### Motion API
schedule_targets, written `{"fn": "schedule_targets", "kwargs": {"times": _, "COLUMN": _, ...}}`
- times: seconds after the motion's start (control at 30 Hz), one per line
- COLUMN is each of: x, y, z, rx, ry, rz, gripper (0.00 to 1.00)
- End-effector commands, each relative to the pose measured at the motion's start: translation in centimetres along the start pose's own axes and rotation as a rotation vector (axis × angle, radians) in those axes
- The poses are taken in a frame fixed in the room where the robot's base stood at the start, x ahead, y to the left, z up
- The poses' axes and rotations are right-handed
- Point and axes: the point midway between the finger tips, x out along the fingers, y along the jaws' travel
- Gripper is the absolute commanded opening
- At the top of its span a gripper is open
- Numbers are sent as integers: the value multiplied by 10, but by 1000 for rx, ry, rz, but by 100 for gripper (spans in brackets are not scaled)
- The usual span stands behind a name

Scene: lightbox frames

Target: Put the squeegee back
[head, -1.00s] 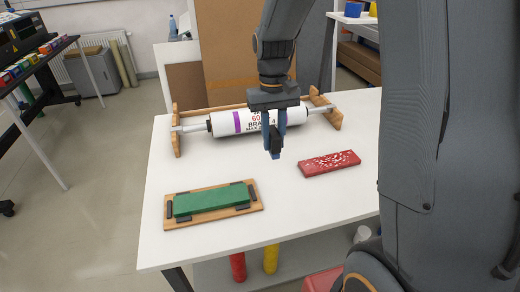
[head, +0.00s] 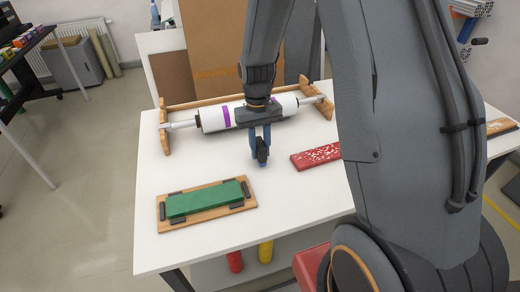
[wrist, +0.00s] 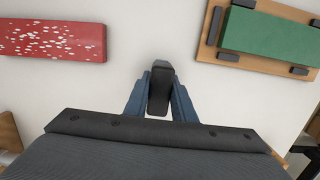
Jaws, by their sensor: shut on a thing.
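My gripper (head: 261,150) is above the middle of the white table (head: 272,192), in front of the white roll. Its blue fingers are shut on a small dark block (wrist: 159,88), which sticks out past the fingertips in the wrist view. I cannot tell whether this block is the squeegee or part of it. A green block (head: 203,201) lies on a wooden base (head: 187,222) with dark stops around it, at the table's front left. A red block with white specks (head: 318,156) lies right of the gripper, partly hidden by my arm.
A white roll with purple bands (head: 217,118) rests on a wooden stand (head: 165,132) across the table's back. A wooden piece with a dark edge (head: 500,127) lies at the far right. The table between the green and red blocks is clear.

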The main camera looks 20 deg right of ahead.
Motion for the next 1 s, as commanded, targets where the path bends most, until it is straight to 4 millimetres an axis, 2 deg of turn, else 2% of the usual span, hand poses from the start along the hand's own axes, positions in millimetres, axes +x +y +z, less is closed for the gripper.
{"fn": "schedule_targets", "kwargs": {"times": 0.13, "x": 9, "y": 0, "z": -1, "rx": 0, "ry": 0, "rz": 0, "gripper": 0}}
{"fn": "schedule_targets", "kwargs": {"times": 0.5, "x": 13, "y": 0, "z": -2, "rx": -1, "ry": 0, "rz": 0, "gripper": 0}}
{"fn": "schedule_targets", "kwargs": {"times": 0.53, "x": 14, "y": 0, "z": -2, "rx": -1, "ry": 0, "rz": 0, "gripper": 25}}
{"fn": "schedule_targets", "kwargs": {"times": 0.63, "x": 13, "y": 0, "z": -1, "rx": -1, "ry": 0, "rz": 0, "gripper": 42}}
{"fn": "schedule_targets", "kwargs": {"times": 1.0, "x": 9, "y": 0, "z": -1, "rx": -1, "ry": 1, "rz": 0, "gripper": 42}}
